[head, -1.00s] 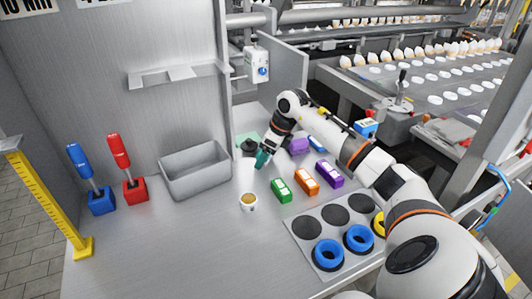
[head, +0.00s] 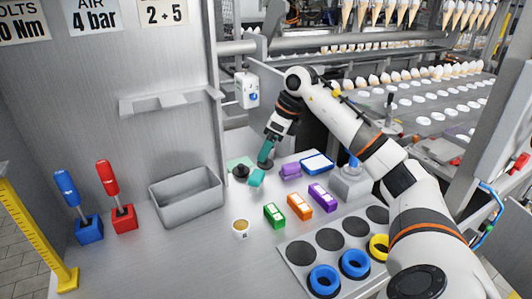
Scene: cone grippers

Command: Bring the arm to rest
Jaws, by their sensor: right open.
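My right arm reaches in from the right and bends over the work table (head: 190,255). My right gripper (head: 265,161) is open, with teal fingers pointing down. It is just above and behind a teal block (head: 257,178); I cannot tell whether they touch. A small black object (head: 240,171) lies left of it by a green pad (head: 236,162). My left gripper is not in view.
Green (head: 274,215), orange (head: 299,206) and purple (head: 322,198) boxes stand in front. A cup (head: 240,229), a grey bin (head: 186,198) and a plate with rings (head: 300,256) are near. Blue (head: 88,230) and red (head: 124,218) levers stand left. The front left table is clear.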

